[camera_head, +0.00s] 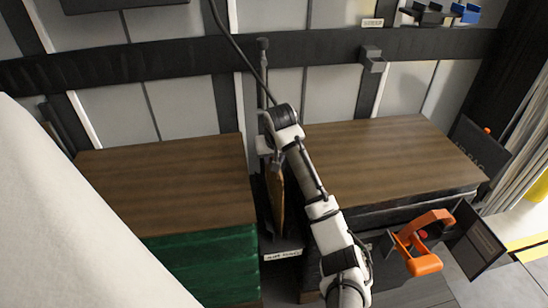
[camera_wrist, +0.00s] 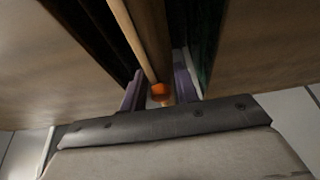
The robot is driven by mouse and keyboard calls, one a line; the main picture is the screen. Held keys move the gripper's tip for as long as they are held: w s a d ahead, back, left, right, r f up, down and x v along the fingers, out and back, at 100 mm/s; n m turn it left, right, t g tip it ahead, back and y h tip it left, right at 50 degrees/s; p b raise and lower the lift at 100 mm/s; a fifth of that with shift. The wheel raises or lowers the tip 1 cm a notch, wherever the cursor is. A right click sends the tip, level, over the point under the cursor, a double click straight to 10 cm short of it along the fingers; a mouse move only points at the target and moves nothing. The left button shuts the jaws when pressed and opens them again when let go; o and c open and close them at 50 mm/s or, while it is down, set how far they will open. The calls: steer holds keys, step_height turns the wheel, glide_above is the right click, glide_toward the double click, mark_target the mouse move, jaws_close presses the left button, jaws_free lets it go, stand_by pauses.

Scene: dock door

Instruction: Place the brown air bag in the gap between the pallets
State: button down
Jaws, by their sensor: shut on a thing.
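The brown air bag (camera_head: 277,197) hangs upright and narrow in the gap between the two pallets in the head view. In the wrist view the air bag (camera_wrist: 153,35) runs up between the loads, with an orange valve (camera_wrist: 160,89) at its near end. My gripper (camera_wrist: 160,92) is shut on the bag near the valve. The left pallet load (camera_head: 170,185) has a brown top and green side. The right pallet load (camera_head: 400,160) has a brown top and dark side. The bag's lower end and any contact with the loads are unclear.
A dark ledge with a white label (camera_head: 283,254) is low at the front of the gap. An orange tool (camera_head: 422,245) and dark panels stand at the right. A dark rail (camera_head: 180,68) crosses the wall behind. A large pale surface blocks the lower left.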

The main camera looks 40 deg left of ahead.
steer(key=shift+f, duration=0.6)
steer(key=c, duration=1)
jaws_free()
steer(key=shift+o, duration=0.2)
steer(key=p+v, duration=0.1)
steer(key=v, duration=1.2)
steer(key=shift+r, duration=0.35)
